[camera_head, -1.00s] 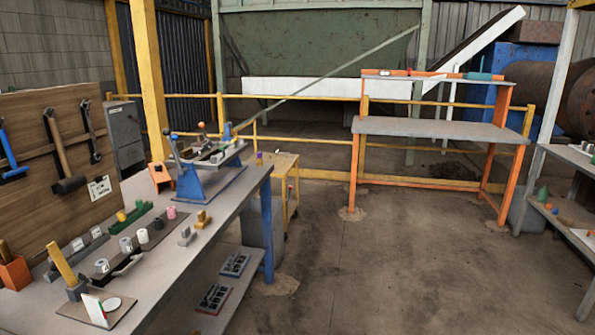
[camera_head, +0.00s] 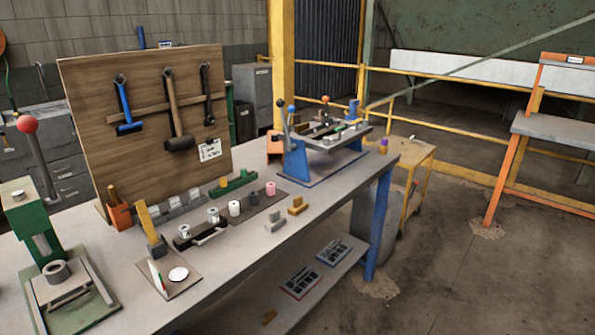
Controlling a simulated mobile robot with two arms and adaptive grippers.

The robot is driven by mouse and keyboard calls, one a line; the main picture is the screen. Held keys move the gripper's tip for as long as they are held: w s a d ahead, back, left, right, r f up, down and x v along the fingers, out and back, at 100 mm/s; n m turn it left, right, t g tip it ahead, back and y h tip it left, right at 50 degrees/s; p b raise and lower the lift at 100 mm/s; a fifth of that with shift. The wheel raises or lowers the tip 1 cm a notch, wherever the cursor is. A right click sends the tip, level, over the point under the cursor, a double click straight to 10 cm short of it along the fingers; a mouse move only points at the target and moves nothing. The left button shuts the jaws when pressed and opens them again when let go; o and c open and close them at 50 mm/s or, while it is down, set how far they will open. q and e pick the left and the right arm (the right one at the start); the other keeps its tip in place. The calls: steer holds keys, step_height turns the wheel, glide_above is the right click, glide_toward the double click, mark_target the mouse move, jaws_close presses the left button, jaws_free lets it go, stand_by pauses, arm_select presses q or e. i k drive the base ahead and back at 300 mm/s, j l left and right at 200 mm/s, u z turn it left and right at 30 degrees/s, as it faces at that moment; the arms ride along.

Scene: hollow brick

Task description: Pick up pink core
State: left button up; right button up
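The pink core (camera_head: 270,188) is a small upright cylinder on the grey workbench (camera_head: 345,190). It stands at the right end of a dark strip (camera_head: 225,221) that also bears a white core (camera_head: 234,208), a dark grey core (camera_head: 253,199) and other small cylinders to the left. Neither of my grippers is in view.
A blue machine (camera_head: 300,160) stands behind and right of the pink core. A tool board (camera_head: 150,130) rises behind the bench, and a green press (camera_head: 60,270) stands at its left end. Open floor is at right.

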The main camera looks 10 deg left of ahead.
mark_target(270, 188)
steer(key=i+u, duration=0.15)
steer(key=u, duration=0.3)
steer(key=i+l+u, duration=0.1)
steer(key=u, duration=0.35)
steer(key=i+l+u, duration=0.1)
steer(key=l+u, duration=0.15)
steer(key=u, duration=0.2)
